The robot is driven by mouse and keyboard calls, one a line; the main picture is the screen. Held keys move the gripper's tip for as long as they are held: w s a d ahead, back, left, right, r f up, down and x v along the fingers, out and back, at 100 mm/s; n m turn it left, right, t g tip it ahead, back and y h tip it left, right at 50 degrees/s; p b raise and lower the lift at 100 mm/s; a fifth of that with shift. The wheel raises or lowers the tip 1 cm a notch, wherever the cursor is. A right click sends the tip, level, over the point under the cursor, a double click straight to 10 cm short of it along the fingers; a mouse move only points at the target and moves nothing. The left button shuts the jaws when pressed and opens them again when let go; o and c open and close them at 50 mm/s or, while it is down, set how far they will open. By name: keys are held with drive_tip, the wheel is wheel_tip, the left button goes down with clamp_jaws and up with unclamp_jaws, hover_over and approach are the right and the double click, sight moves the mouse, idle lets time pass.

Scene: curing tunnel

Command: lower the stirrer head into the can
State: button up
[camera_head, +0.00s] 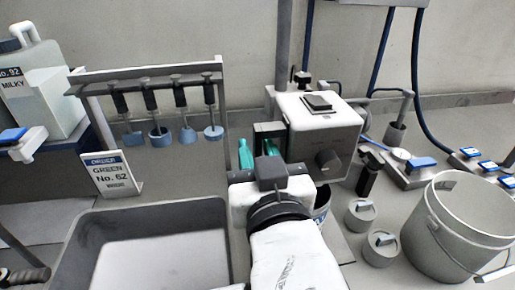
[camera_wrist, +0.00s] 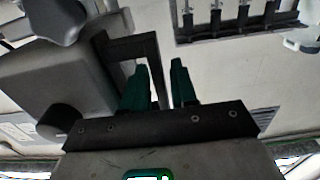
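The stirrer head (camera_head: 325,135) is a pale box with a dark knob on its front, up on its stand. It also shows in the wrist view (camera_wrist: 60,75), with a dark U-shaped handle (camera_wrist: 128,45) on its side. My gripper (camera_head: 257,148) is beside the handle, left of the stirrer head. Its green fingers (camera_wrist: 160,85) are apart, with the handle's outer bar appearing between them; a gap shows by the right finger. The can (camera_head: 323,200) is under the stirrer head, mostly hidden by my arm. The stirring shaft is hidden.
A rack (camera_head: 150,75) with several hanging stirrers and a "GREEN No. 62" sign (camera_head: 110,174) stand at left. A grey tray (camera_head: 85,225) lies in front. A bucket (camera_head: 465,190) and two small lidded pots (camera_head: 361,215) are at right.

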drive_tip(key=shift+o, duration=0.6)
drive_tip(key=shift+r, duration=0.15)
drive_tip(key=p+v, duration=0.3)
drive_tip(key=v, duration=0.7)
drive_tip(key=shift+s, duration=0.4)
drive_tip(key=shift+d, duration=0.1)
